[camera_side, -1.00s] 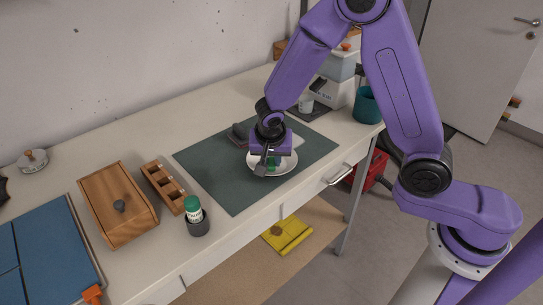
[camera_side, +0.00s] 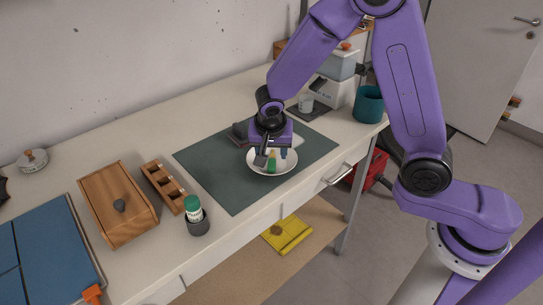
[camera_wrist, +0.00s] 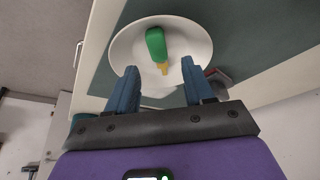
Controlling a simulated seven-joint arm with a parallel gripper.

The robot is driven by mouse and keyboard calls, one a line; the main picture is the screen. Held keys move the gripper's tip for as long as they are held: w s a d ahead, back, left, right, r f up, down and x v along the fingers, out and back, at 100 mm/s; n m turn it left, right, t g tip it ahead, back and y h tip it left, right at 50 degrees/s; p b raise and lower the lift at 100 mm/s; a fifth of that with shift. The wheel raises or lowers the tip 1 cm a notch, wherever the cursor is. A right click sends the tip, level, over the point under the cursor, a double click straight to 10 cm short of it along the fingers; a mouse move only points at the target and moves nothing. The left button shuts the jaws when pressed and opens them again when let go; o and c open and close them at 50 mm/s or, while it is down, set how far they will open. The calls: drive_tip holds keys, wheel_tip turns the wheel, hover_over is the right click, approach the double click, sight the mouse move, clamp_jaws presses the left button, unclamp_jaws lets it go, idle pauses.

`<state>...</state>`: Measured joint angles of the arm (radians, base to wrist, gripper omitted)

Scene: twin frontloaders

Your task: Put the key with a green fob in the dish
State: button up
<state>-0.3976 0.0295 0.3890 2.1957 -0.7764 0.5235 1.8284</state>
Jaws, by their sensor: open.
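The key with a green fob (camera_wrist: 156,44) lies in the white dish (camera_wrist: 190,28); its yellowish metal part points toward my gripper in the wrist view. In the side view the green fob (camera_side: 272,156) shows inside the dish (camera_side: 288,168), which stands on the dark green mat (camera_side: 220,185). My gripper (camera_side: 271,158) is just above the dish. In the wrist view my gripper (camera_wrist: 158,80) is open, its two blue fingers apart with nothing held between them.
To the left are a cup with a green-capped bottle (camera_side: 194,211), a wooden compartment holder (camera_side: 163,186) and a lidded wooden box (camera_side: 118,203). A teal cup (camera_side: 368,104) stands at the right edge. A dark object (camera_side: 238,131) lies behind the dish. The mat's front left is clear.

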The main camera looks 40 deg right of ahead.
sight(273, 167)
drive_tip(key=shift+r, duration=2.35)
drive_tip(key=shift+s, duration=0.1)
drive_tip(key=s+d+r+n+g+y, duration=0.1)
drive_tip(key=s+d+r+n, duration=0.1)
drive_tip(key=s+n, duration=0.8)
drive_tip(key=s+d+r+n+g+y, duration=0.2)
drive_tip(key=s+n, duration=0.9)
drive_tip(key=s, duration=0.8)
drive_tip(key=shift+d+r+n+y, duration=0.15)
drive_tip(key=shift+d+n+y, duration=0.15)
drive_tip(key=shift+d, duration=0.35)
